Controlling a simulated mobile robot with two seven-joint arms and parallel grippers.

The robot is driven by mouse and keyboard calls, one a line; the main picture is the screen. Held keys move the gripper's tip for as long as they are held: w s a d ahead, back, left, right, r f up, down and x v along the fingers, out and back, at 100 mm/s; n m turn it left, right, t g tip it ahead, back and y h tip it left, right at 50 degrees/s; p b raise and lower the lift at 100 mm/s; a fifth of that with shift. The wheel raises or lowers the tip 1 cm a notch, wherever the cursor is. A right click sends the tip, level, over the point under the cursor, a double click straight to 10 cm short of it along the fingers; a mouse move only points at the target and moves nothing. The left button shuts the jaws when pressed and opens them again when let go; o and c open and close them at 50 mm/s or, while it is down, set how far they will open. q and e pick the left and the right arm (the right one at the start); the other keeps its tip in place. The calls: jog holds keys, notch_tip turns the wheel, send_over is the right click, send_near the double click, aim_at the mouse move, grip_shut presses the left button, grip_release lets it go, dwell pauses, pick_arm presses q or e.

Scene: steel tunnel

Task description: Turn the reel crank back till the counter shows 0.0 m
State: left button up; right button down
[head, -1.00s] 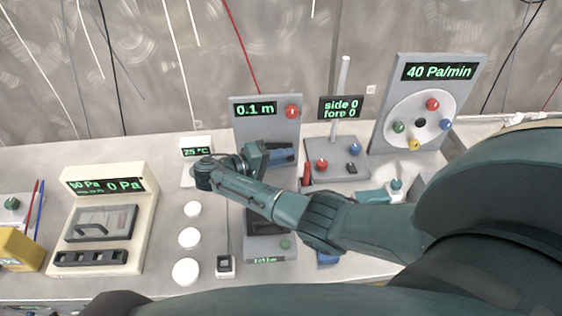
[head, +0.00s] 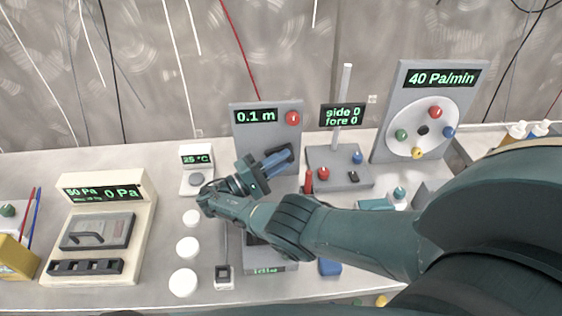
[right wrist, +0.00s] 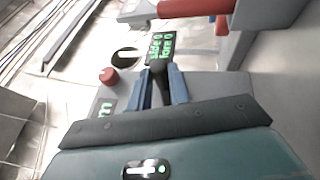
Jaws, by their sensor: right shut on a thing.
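The reel unit is a grey upright panel (head: 240,142) in the middle of the bench. Its counter (head: 255,116) reads 0.1 m in green, with a red knob (head: 292,118) to its right. My right gripper (head: 280,160) is in front of the panel below the counter, its blue fingers angled up to the right. In the right wrist view its fingers close on a dark piece, the crank handle (right wrist: 158,78). The rest of the crank and the reel are mostly hidden behind my gripper and arm. My left gripper is not in view.
A stand with a "side 0 fore 0" display (head: 342,115) is close right of the panel. A 40 Pa/min dial panel (head: 393,100) stands farther right. A 25 °C box (head: 197,158) and white discs (head: 187,248) are to the left, then a cream pressure box (head: 145,205).

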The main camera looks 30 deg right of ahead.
dwell(0.3)
jog(key=c, duration=1.3)
grip_release()
jog(key=shift+f, duration=0.1)
